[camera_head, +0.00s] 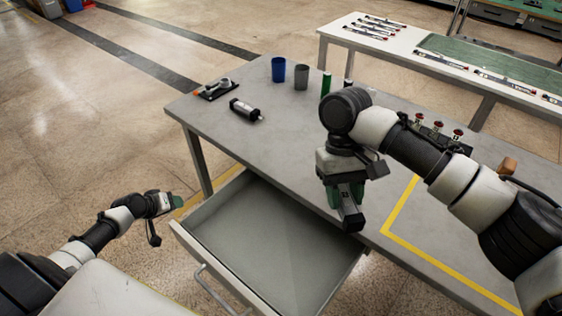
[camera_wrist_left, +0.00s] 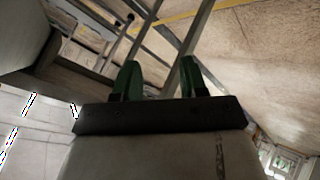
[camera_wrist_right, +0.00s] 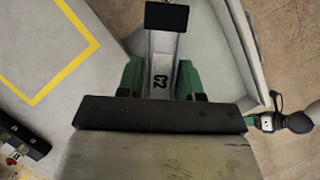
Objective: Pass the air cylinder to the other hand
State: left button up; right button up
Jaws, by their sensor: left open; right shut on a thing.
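The air cylinder (camera_head: 350,205) is a grey metal bar with a black end block and a dark mark on its side. My right gripper (camera_head: 343,192) is shut on it and holds it above the table's front edge, by the open drawer. In the right wrist view the air cylinder (camera_wrist_right: 163,62) lies between the green fingers of the right gripper (camera_wrist_right: 160,78), its black end pointing away. My left gripper (camera_head: 176,202) is left of the drawer over the floor, well apart from the cylinder. In the left wrist view the left gripper (camera_wrist_left: 160,78) is open and empty.
The grey table (camera_head: 290,135) has an empty open drawer (camera_head: 262,235) at its front. A black-ended cylinder-like part (camera_head: 246,110), a clamp-like tool (camera_head: 215,89), a blue cup (camera_head: 278,69) and a grey cup (camera_head: 301,77) stand at the back. Red-knobbed parts (camera_head: 438,130) lie right.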

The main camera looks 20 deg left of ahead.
pick_arm(q)
jog(key=w+d+r+n+t+h, duration=0.1)
jog(key=w+d+r+h, duration=0.1)
jog(key=w+r, duration=0.35)
jog(key=w+d+r+t+h, duration=0.1)
jog(key=w+d+r+h, duration=0.1)
jog(key=r, duration=0.6)
jog(key=d+r+m+g+h, duration=0.2)
jog(key=d+r+g+h, duration=0.1)
jog(key=d, duration=1.1)
jog(key=d+r+m+g+h, duration=0.3)
jog(key=d+r+h, duration=0.3)
jog(key=d, duration=0.8)
jog(key=d+r+m+g+h, duration=0.2)
jog(key=d+r+h, duration=0.2)
jog(key=d, duration=1)
jog(key=shift+d+r+m+g, duration=0.15)
jog(key=shift+r+m+g, duration=0.1)
jog(key=shift+m+g, duration=0.15)
